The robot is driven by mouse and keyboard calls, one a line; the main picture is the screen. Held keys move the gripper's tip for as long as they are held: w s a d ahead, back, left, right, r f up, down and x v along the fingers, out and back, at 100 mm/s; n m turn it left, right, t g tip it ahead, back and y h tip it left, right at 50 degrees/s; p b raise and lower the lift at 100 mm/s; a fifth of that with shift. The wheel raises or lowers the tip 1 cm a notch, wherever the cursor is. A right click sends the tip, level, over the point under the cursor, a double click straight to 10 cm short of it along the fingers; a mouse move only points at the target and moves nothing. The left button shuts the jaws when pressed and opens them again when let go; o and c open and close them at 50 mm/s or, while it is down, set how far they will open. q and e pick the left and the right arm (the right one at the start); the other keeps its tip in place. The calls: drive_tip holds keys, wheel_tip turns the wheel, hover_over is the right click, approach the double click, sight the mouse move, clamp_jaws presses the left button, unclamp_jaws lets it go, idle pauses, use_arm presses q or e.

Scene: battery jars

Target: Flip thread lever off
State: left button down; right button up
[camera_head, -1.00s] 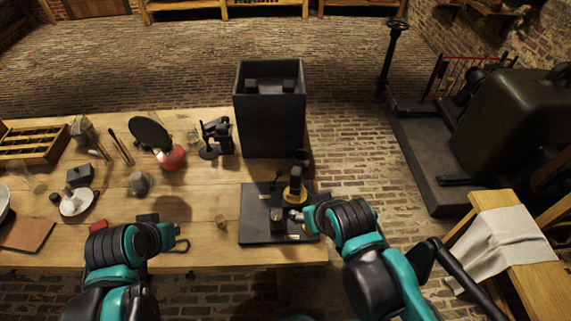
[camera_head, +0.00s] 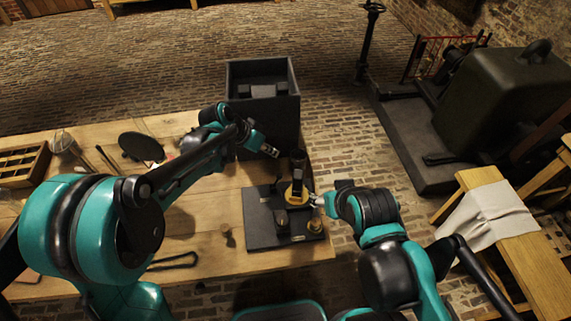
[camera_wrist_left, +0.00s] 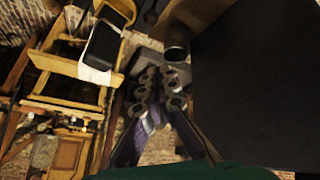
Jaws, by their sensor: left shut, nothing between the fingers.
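The black board (camera_head: 262,238) lies at the table's front right end. On it stand a yellow-based black device (camera_head: 296,190) and small dark knobs (camera_head: 281,218). A thin dark upright piece, perhaps the thread lever (camera_head: 277,187), stands at the board's back; its setting is too small to read. My left gripper (camera_head: 274,153) is shut and empty, above and behind the board, in front of the black box. Its fingers also fill the middle of the left wrist view (camera_wrist_left: 159,90). My right gripper (camera_head: 317,200) is beside the yellow-based device; its fingers are too small to read.
A tall open black box (camera_head: 262,95) stands behind the board, close to my left gripper. My left arm crosses the table and hides several items. A wooden stand with a white cloth (camera_head: 487,214) is at the right.

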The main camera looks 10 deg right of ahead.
use_arm(q)
drive_tip(key=shift+w+d+f, duration=0.1)
drive_tip(key=shift+d+f, duration=0.1)
drive_tip(key=shift+d, duration=0.2)
wheel_tip(320, 180, down, 9)
drive_tip(key=d+b, duration=0.2)
drive_tip(key=b, duration=0.2)
drive_tip(key=shift+s, duration=0.2)
idle(0.3)
drive_tip(key=shift+f, duration=0.1)
